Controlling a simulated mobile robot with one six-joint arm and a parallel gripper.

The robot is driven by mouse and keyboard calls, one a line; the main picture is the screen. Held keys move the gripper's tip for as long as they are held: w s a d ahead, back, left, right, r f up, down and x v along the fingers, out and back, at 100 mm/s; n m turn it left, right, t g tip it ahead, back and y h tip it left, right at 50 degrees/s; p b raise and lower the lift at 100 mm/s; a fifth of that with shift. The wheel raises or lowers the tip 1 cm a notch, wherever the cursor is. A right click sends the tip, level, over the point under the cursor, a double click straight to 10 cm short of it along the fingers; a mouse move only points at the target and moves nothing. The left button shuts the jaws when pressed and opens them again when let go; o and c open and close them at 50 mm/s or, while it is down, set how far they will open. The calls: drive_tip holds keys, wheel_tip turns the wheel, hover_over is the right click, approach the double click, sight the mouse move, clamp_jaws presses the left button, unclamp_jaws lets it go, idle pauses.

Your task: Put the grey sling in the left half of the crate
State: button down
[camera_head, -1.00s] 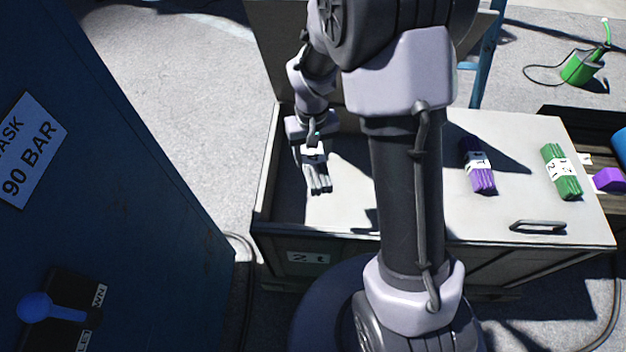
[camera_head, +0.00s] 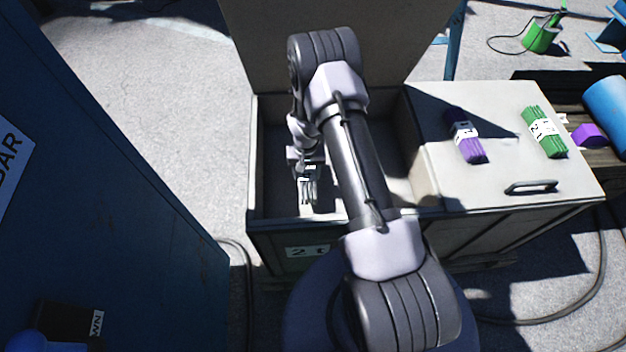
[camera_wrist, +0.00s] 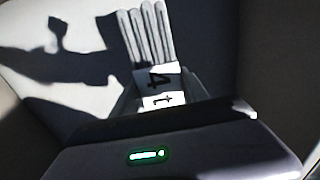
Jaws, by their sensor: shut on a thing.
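The grey sling (camera_head: 307,191) is a bundle of grey strands with a white label band. My gripper (camera_head: 309,171) is shut on it at the band, and the strands hang out toward the crate's front. It is within the left part of the open crate (camera_head: 254,160), which has a "2 t" label on its front. In the wrist view the sling (camera_wrist: 148,38) points away from my gripper (camera_wrist: 158,104), its label reading "4 t". I cannot tell whether the sling touches the crate floor. My arm hides the crate's middle.
A pale top with a handle (camera_head: 531,187) covers the right side. On it lie a purple sling (camera_head: 470,148) and a green sling (camera_head: 553,146). A raised panel (camera_head: 400,50) stands behind the crate. A blue cabinet (camera_head: 100,200) stands at the left.

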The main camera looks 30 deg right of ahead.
sight(307, 180)
wheel_tip(307, 180, down, 4)
drive_tip(key=shift+f+b, duration=0.25)
drive_tip(key=shift+b, duration=0.4)
drive_tip(key=shift+f, duration=0.2)
drive_tip(key=c, duration=0.6)
unclamp_jaws()
drive_tip(key=shift+r, duration=0.1)
